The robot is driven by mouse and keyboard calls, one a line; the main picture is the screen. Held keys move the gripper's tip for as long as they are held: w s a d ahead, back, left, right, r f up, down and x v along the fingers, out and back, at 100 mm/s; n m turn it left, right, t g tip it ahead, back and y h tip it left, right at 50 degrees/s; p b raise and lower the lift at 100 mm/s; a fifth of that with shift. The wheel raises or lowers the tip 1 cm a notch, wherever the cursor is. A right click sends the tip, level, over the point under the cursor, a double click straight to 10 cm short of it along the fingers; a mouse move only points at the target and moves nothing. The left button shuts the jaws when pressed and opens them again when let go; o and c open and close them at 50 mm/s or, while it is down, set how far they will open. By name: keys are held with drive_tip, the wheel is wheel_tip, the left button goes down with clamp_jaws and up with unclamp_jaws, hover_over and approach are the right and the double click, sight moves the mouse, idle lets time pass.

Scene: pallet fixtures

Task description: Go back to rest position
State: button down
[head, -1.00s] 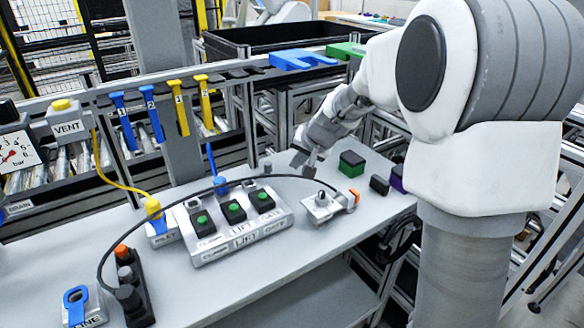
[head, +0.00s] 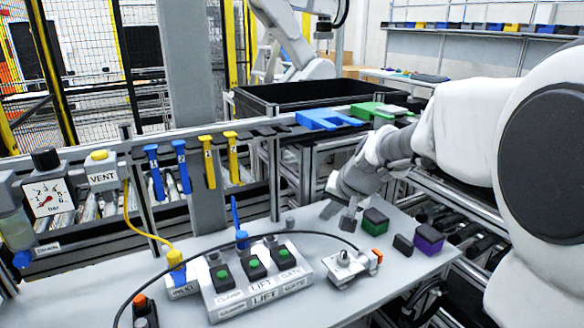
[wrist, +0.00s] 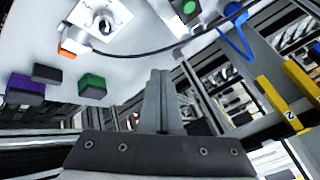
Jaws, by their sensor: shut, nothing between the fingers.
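My gripper (head: 338,216) hangs above the back right part of the grey table (head: 395,281), with its fingers pointing down. In the wrist view my gripper (wrist: 160,75) shows its two fingers closed together with nothing between them. A green block with a dark top (head: 375,221) stands on the table just right of my gripper and apart from it. It also shows in the wrist view (wrist: 92,86), left of the fingers. A small metal fixture (head: 347,270) with an orange end lies in front of my gripper.
A button box (head: 262,290) with green buttons sits left of the fixture, and a black cable arches over it. A black block (head: 403,243) and a purple block (head: 428,239) stand at the right. Blue and yellow tags (head: 207,162) hang from the rail behind. A black bin (head: 300,95) lies beyond.

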drive_tip(key=s+r+n+h+p, duration=0.1)
drive_tip(key=s+r+n+p, duration=0.1)
drive_tip(key=s, duration=1.1)
drive_tip(key=s+r+n+g+h+p, duration=0.1)
drive_tip(key=s+r, duration=0.4)
drive_tip(key=s, duration=0.9)
drive_tip(key=shift+s+d+n+p, duration=0.15)
drive_tip(key=shift+d+n+p, duration=0.3)
drive_tip(key=shift+n+p, duration=0.2)
